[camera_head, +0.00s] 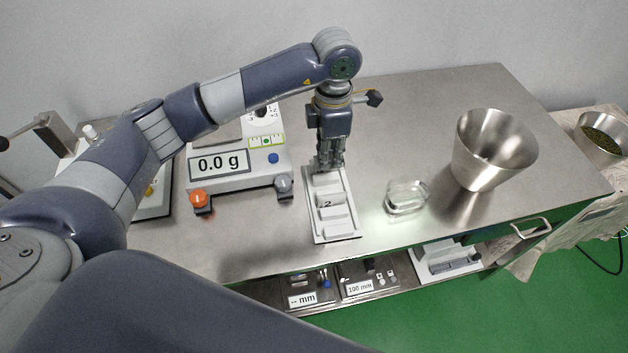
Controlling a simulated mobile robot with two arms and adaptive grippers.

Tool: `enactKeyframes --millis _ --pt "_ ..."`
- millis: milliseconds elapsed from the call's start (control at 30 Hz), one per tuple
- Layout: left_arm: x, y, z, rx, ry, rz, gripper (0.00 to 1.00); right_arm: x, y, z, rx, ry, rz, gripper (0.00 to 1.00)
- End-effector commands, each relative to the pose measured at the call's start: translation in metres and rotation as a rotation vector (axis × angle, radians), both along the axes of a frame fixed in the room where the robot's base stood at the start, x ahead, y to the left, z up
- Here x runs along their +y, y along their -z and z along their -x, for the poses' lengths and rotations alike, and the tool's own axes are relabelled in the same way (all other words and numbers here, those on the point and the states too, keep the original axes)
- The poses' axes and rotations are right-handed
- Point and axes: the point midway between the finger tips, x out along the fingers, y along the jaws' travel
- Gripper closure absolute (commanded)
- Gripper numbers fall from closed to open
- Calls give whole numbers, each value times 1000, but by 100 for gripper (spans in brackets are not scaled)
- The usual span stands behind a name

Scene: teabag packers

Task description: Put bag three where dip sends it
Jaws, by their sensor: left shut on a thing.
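A white rack (349,236) with several slots in a row stands on the steel table. A white piece marked 2 (327,203) sits in its middle, with other white pieces before and behind it. My left gripper (329,168) points straight down at the rack's far end. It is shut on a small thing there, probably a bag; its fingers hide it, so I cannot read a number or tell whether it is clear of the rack. My right gripper is not in view.
A scale (237,176) reading 0.0 g stands left of the rack. A clear glass dish (407,197) and a steel bucket (493,150) stand to the right. Gauges (358,283) and a white tray (446,262) lie on a lower shelf. The table's back right is clear.

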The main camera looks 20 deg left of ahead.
Motion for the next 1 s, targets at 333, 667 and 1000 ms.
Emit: enactKeyframes --millis 333,667,1000 --pt "0 45 1 3 -2 -1 94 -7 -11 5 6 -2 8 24" --pt "0 79 0 1 -1 1 94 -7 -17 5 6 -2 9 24" --pt "0 82 0 0 -2 0 82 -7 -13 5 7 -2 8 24"
